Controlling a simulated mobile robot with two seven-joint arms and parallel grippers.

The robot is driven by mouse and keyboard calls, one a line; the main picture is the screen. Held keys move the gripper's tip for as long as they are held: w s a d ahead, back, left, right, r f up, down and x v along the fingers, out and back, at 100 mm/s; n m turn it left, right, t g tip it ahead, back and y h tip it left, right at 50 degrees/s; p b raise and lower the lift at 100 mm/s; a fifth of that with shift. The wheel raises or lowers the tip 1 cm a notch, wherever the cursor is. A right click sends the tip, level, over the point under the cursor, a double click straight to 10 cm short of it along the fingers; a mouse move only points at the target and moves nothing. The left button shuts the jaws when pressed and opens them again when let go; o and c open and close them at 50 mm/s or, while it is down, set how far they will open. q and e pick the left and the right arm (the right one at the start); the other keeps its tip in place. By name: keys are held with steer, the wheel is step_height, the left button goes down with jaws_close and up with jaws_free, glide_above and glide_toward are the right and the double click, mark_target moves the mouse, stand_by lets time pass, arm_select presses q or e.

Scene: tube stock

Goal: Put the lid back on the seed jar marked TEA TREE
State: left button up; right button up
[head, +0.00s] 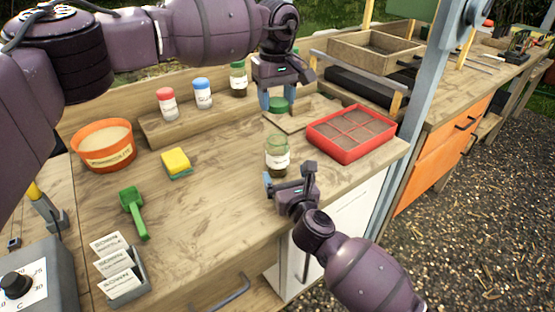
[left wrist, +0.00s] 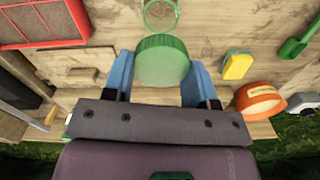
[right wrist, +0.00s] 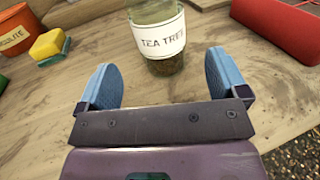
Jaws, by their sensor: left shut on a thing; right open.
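The TEA TREE jar (head: 277,157) stands upright and open-topped on the bench, a glass jar with a white label and dark seed inside. Its label reads TEA TREE in the right wrist view (right wrist: 163,40). My left gripper (head: 278,101) is shut on a green lid (head: 279,104), held above the bench behind the jar. In the left wrist view the lid (left wrist: 162,62) sits between the blue fingers, apart from the jar (left wrist: 160,14). My right gripper (head: 288,181) is open and empty, just in front of the jar, with its fingers pointing toward it.
A red seed tray (head: 325,146) is right of the jar. Red-, blue- and green-lidded jars (head: 238,79) stand on the rear shelf (head: 190,130). A sponge (head: 176,161), green scoop (head: 130,205) and orange tub (head: 80,148) lie left. The bench between sponge and jar is clear.

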mark_target(277, 132)
steer(key=shift+x, duration=3.75)
steer(key=shift+c, duration=0.2)
steer(key=c, duration=1.3)
arm_select(q)
steer(key=shift+f, duration=2.5)
steer(key=shift+f, duration=0.9)
steer(key=shift+f, duration=0.55)
